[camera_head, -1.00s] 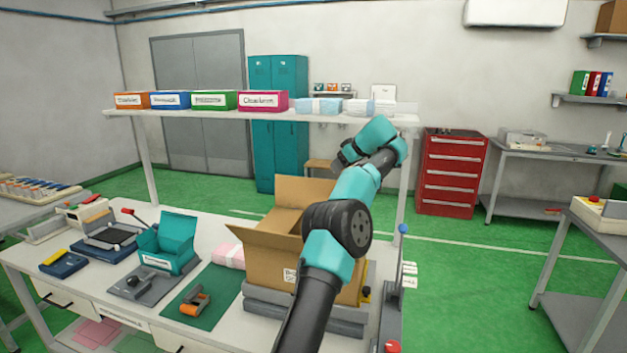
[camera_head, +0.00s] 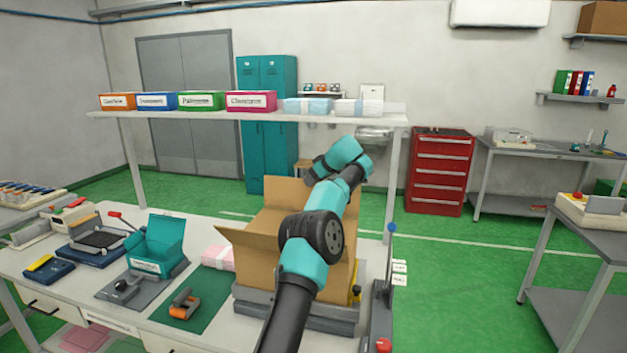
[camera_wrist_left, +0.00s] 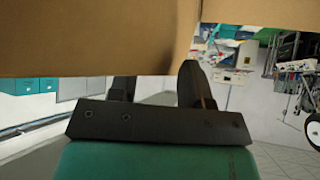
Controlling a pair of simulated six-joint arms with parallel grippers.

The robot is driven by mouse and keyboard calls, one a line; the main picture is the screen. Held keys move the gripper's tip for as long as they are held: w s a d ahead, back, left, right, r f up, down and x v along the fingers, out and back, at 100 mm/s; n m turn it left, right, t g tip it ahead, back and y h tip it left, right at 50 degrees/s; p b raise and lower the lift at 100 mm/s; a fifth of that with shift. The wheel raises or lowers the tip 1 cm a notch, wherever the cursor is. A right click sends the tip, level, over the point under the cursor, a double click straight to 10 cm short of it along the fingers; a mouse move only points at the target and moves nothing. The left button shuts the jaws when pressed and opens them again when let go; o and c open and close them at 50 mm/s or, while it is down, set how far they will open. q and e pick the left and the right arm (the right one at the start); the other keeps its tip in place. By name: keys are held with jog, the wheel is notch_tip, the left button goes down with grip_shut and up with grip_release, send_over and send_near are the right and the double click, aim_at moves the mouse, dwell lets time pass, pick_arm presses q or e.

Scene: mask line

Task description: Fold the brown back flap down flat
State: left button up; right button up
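An open brown cardboard box (camera_head: 262,262) stands at the right end of the bench. Its brown back flap (camera_head: 282,191) stands up at the rear, partly covered by my left arm. A side flap (camera_head: 243,242) sticks out to the left. My left arm reaches over the box and bends back down near the back flap; the gripper's fingertips are hard to make out there. In the left wrist view my left gripper (camera_wrist_left: 157,80) has its dark fingers apart, close to brown cardboard (camera_wrist_left: 90,38) that fills the upper part. Contact cannot be told. My right gripper is not in view.
The box rests on a grey base (camera_head: 305,314). A teal box (camera_head: 157,245), a tape dispenser (camera_head: 184,304) on a green mat and a pink pack (camera_head: 217,257) lie to its left. A post with a blue knob (camera_head: 390,228) stands right. A shelf (camera_head: 250,116) runs behind.

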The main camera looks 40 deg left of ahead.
aim_at(309, 190)
pick_arm(q)
grip_shut()
jog(key=shift+s+d+t+y, duration=0.3)
jog(key=shift+s+d, duration=0.05)
jog(key=shift+s, duration=0.3)
dwell(0.6)
jog(key=shift+n+t+y, duration=0.4)
jog(key=shift+n+t, duration=0.1)
jog(key=shift+t, duration=0.2)
jog(key=shift+s+d+f, duration=0.2)
jog(key=shift+s+d, duration=0.3)
jog(key=shift+s, duration=0.4)
jog(key=shift+s+d+f, duration=0.25)
jog(key=shift+s+d, duration=0.3)
jog(key=shift+s, duration=0.35)
jog(key=shift+s+d+f, duration=0.2)
jog(key=shift+s+d, duration=0.3)
jog(key=shift+s, duration=0.4)
jog(key=shift+o, duration=0.3)
grip_release()
